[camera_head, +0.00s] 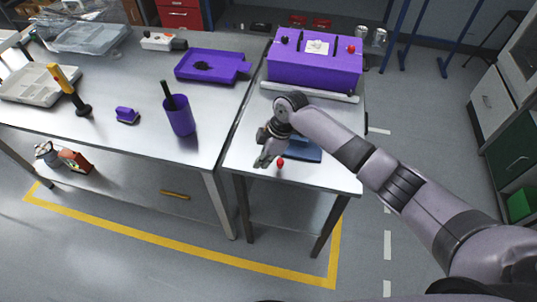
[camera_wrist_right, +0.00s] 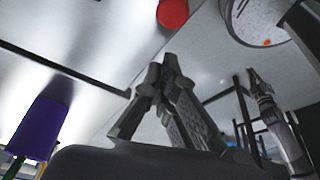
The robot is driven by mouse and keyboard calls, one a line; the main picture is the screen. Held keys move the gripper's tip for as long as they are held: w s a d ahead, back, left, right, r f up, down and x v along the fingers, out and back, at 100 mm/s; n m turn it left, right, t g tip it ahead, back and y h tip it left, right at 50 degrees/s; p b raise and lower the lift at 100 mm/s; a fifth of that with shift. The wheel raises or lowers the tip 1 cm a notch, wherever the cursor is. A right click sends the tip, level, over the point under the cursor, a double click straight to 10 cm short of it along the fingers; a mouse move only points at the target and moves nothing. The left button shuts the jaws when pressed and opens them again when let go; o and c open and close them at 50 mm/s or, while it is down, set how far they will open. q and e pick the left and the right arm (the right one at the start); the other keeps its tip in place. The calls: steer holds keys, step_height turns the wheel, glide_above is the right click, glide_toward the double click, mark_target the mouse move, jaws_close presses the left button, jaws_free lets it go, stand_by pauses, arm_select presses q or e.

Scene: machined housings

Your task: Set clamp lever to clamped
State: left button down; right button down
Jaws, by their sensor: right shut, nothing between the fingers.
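A red ball knob (camera_head: 280,162), which looks like the end of the clamp lever, shows near the front of the small metal table. A blue flat part (camera_head: 306,151) lies beside it, partly behind my arm. The lever's shaft and pivot are hidden or too small to make out. My right gripper (camera_head: 263,162) is shut and empty, pointing down just left of the red knob and apart from it. In the right wrist view the red knob (camera_wrist_right: 173,13) is at the top edge, beyond my shut fingertips (camera_wrist_right: 160,72).
A purple box (camera_head: 315,72) with a red knob on top stands at the back of the small table (camera_head: 245,148). The larger table to the left holds a purple cup (camera_head: 180,118), a purple tray (camera_head: 212,66) and a yellow-handled tool (camera_head: 68,88). The small table's front left is clear.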

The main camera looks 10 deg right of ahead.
steer(key=b+v, duration=0.3)
steer(key=v, duration=0.6)
steer(key=shift+w+a+r, duration=0.2)
steer(key=shift+a+r, duration=0.05)
steer(key=shift+r, duration=0.25)
steer(key=shift+d, duration=0.1)
